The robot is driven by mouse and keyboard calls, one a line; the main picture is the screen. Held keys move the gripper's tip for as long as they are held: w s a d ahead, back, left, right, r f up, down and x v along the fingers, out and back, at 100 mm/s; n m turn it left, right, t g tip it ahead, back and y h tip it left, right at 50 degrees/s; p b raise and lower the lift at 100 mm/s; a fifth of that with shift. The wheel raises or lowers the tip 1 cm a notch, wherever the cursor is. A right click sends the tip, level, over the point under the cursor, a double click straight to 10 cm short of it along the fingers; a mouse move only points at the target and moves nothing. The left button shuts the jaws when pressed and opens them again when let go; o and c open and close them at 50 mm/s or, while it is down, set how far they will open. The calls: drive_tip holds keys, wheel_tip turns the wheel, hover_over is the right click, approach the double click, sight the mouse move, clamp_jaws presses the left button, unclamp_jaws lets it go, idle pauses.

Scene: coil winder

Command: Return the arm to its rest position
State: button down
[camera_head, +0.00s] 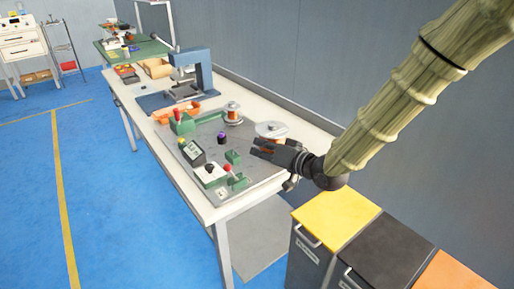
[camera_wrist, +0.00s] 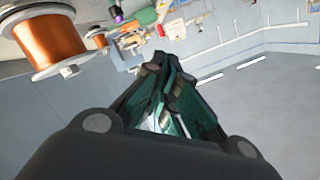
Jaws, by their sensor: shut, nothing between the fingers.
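My gripper (camera_head: 262,148) is shut and empty at the right end of the coil winder (camera_head: 205,150) in the head view. It appears above the winder's grey base plate, close to the large spool (camera_head: 271,129). My arm reaches in from the upper right. In the wrist view the dark fingers of my gripper (camera_wrist: 160,60) meet at their tips with nothing held. The copper-wound spool (camera_wrist: 47,38) stands to the left of the fingers there. I cannot tell the exact gap between gripper and spool.
The white table (camera_head: 225,210) carries a blue press (camera_head: 200,70) and an orange tray (camera_head: 177,112) farther back. A yellow-topped cabinet (camera_head: 335,217) and a black one (camera_head: 388,252) stand below my arm. The blue floor at left is clear.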

drive_tip(key=s+d+f+m+g+h, duration=0.15)
drive_tip(key=s+d+f, duration=0.25)
drive_tip(key=f, duration=0.5)
drive_tip(key=s+d+f+g+h+p, duration=0.1)
drive_tip(key=s+d+f+h, duration=0.25)
drive_tip(key=f, duration=0.55)
drive_tip(key=s+d+f+m+g+h, duration=0.1)
drive_tip(key=s+d+f, duration=0.35)
drive_tip(key=f, duration=0.55)
drive_tip(key=s+d+f+g+h, duration=0.2)
drive_tip(key=s+d+f, duration=0.2)
drive_tip(key=s, duration=0.5)
drive_tip(key=s+d+f+g+h+p, duration=0.1)
drive_tip(key=s+d+f, duration=0.4)
drive_tip(key=s, duration=0.5)
drive_tip(key=s+d+f+g+h, duration=0.3)
drive_tip(key=s+f, duration=0.3)
drive_tip(key=s, duration=0.4)
drive_tip(key=shift+s+d+g, duration=0.2)
drive_tip(key=shift+d+g, duration=0.25)
drive_tip(key=shift+d, duration=0.2)
